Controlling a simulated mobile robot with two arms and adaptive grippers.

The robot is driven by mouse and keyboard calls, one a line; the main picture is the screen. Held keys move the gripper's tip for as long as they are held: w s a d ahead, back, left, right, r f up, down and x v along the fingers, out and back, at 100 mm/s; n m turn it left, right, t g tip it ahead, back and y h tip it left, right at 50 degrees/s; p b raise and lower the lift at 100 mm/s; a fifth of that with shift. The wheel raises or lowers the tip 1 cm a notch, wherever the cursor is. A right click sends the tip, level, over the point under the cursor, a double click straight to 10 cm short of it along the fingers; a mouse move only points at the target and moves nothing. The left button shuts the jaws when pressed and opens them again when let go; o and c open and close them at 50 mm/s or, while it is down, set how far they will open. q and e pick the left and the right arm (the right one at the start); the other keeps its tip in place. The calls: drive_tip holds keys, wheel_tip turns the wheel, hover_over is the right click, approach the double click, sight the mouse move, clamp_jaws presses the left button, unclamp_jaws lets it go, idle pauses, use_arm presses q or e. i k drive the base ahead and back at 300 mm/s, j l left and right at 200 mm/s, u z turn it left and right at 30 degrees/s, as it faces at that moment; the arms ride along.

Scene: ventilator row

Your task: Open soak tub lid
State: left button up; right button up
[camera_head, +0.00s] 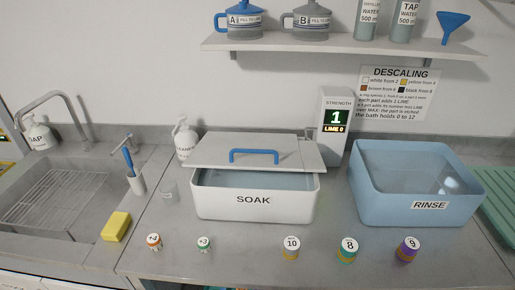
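The white soak tub (254,205) stands on the grey counter, with "SOAK" on its front. Its flat grey lid (215,151) has a blue bar handle (254,155) on top. The lid covers the back part of the tub and sticks out a little past its left end. A strip of pale bluish liquid or interior shows along the front, between the lid and the front rim. Whether the lid is tilted or lies flat, I cannot tell. Neither of my grippers is in view.
Several small numbered pots, among them one marked 10 (290,247), stand in front of the tub. A blue rinse tub (418,182) is at right, a strength display (335,125) behind. A white bottle (185,140) stands by the lid's left edge. A sponge (116,227) lies left.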

sight(271, 151)
drive_tip(key=j+z, duration=0.3)
drive_tip(key=j, duration=0.35)
drive_tip(key=j+z, duration=0.25)
drive_tip(key=j, duration=0.4)
